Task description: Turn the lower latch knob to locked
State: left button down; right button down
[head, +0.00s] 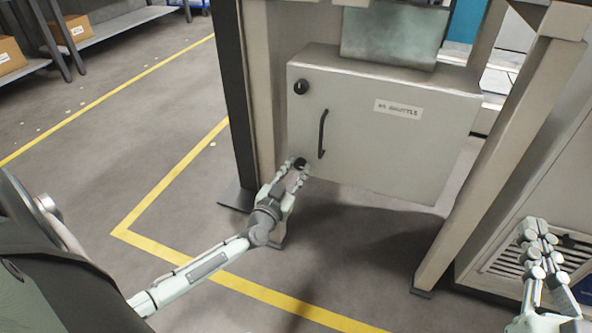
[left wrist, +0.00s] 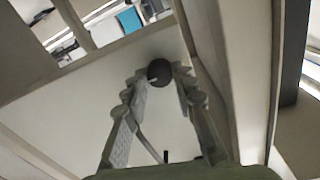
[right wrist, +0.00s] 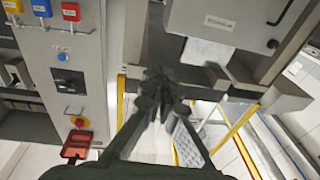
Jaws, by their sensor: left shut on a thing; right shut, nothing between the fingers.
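The grey cabinet (head: 385,140) has a door with a dark upper latch knob (head: 301,87), a black bar handle (head: 322,134) and a dark lower latch knob (head: 299,163). My left gripper (head: 299,166) is shut on the lower latch knob at the door's lower left corner. In the left wrist view the round black knob (left wrist: 159,72) sits between the two fingertips and shows a small pale mark; I cannot tell its setting. My right gripper (head: 538,240) is shut and empty at the lower right, well away from the door. In the right wrist view its fingertips meet.
Beige frame posts stand on both sides of the cabinet, the right one (head: 500,150) slanting between the door and my right gripper. A control panel (right wrist: 72,75) with coloured boxes and a red button shows in the right wrist view. Yellow-lined floor (head: 175,175) is open at left.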

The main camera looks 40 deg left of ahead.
pick_arm(q)
jog(key=shift+n, duration=0.4)
pick_arm(e)
jog(key=shift+f, duration=0.15)
pick_arm(q)
jog(key=n, duration=0.3)
jog(key=shift+n, duration=0.9)
jog(key=shift+f+n, duration=0.1)
jog(key=shift+n, duration=2.8)
jog(key=n+b, duration=0.1)
jog(key=n, duration=0.3)
jog(key=shift+t+y, duration=0.3)
jog(key=shift+y, duration=0.1)
jog(key=shift+n+b, duration=0.3)
jog(key=shift+n, duration=1.1)
pick_arm(e)
notch_tip(320, 180, up, 6)
jog(key=s+a+t+y, duration=0.1)
jog(key=s+t, duration=0.1)
jog(key=t, duration=0.1)
jog(key=shift+y, duration=0.4)
